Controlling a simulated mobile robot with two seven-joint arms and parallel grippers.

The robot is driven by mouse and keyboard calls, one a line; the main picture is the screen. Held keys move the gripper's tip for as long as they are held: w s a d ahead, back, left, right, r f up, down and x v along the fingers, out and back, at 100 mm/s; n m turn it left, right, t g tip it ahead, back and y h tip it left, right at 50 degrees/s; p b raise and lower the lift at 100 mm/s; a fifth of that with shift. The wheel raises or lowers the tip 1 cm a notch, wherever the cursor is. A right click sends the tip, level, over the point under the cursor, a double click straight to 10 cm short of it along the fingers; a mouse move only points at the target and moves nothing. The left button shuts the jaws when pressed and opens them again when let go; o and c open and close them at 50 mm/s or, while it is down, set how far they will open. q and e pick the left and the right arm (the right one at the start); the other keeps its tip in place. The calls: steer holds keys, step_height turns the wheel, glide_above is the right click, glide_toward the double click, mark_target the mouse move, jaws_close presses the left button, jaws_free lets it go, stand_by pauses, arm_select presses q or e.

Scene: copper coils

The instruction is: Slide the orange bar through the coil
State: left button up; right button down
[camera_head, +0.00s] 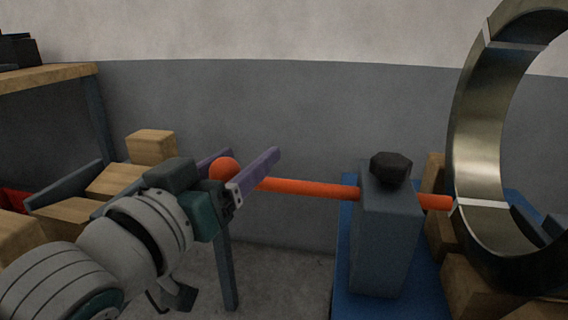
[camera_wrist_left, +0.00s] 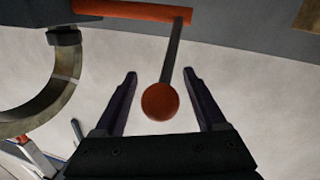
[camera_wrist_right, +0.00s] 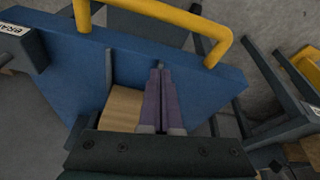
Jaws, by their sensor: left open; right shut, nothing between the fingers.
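The orange bar (camera_head: 310,188) runs level through a grey block with a black knob. Its right end is beside the left edge of the large metal coil (camera_head: 480,150) in the head view; I cannot tell if it is inside. A grey rod (camera_wrist_left: 173,55) joins the bar (camera_wrist_left: 130,12) to an orange ball (camera_wrist_left: 160,101), also seen in the head view (camera_head: 224,170). My left gripper (camera_head: 250,154) is open, the ball between its purple fingers without visible contact. My right gripper (camera_wrist_right: 160,72) is shut and empty, seen only in its own wrist view.
The grey block (camera_head: 385,240) stands on a blue base. Wooden blocks (camera_head: 152,146) lie at the left and beside the coil. A shelf (camera_head: 45,77) is at upper left. A blue panel (camera_wrist_right: 60,75) with a yellow rail (camera_wrist_right: 150,10) is near my right gripper.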

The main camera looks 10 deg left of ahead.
arm_select(q)
steer(key=shift+w, duration=0.1)
jaws_close()
stand_by(0.6)
stand_by(0.8)
